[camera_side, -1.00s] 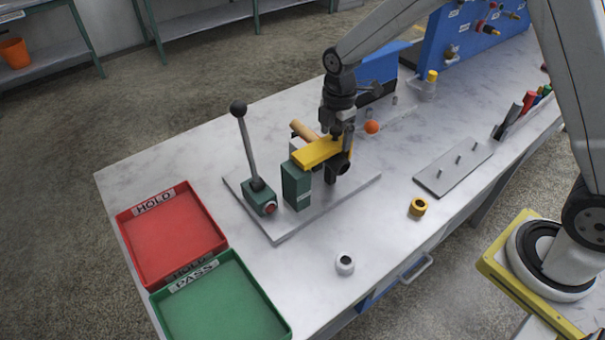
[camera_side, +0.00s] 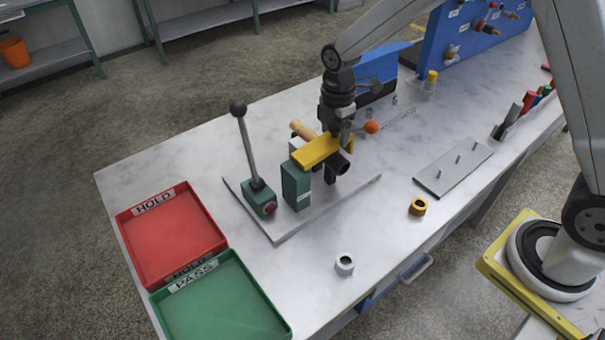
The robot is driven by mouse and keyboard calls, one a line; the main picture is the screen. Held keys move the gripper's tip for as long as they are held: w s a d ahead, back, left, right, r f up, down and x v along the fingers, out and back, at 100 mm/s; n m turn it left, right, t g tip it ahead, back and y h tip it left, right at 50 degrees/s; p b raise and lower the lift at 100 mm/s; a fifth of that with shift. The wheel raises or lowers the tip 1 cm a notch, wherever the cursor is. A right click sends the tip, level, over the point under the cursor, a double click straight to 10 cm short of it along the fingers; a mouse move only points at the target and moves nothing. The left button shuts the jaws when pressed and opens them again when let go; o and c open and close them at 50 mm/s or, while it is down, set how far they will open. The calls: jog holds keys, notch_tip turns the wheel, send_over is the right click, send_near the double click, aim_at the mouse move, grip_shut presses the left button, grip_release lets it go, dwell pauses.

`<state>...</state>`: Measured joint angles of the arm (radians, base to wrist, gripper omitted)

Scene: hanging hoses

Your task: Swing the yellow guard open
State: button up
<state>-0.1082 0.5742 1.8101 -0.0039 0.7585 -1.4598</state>
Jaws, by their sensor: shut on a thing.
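The yellow guard (camera_side: 318,150) is a flat bar that reaches right from the top of a dark green block (camera_side: 296,186) on a grey base plate. It lies across the front of the fixture. My gripper (camera_side: 338,142) points down at the guard's right end and is shut on it. The fingertips are small and partly hidden by the guard and the dark round part beside it. An orange ball knob (camera_side: 371,127) sits just right of my gripper. A wooden-coloured handle (camera_side: 303,130) sticks out behind the guard.
A lever with a black ball (camera_side: 238,108) stands left of the guard. Red (camera_side: 172,235) and green (camera_side: 222,303) trays lie at the front left.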

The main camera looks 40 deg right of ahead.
jog(key=shift+a+r, duration=0.45)
jog(key=shift+r, duration=0.1)
jog(key=shift+a+r, duration=0.1)
jog(key=shift+a+r, duration=0.65)
jog(key=shift+r, duration=0.2)
jog(key=shift+a+r, duration=0.75)
jog(key=shift+a, duration=0.2)
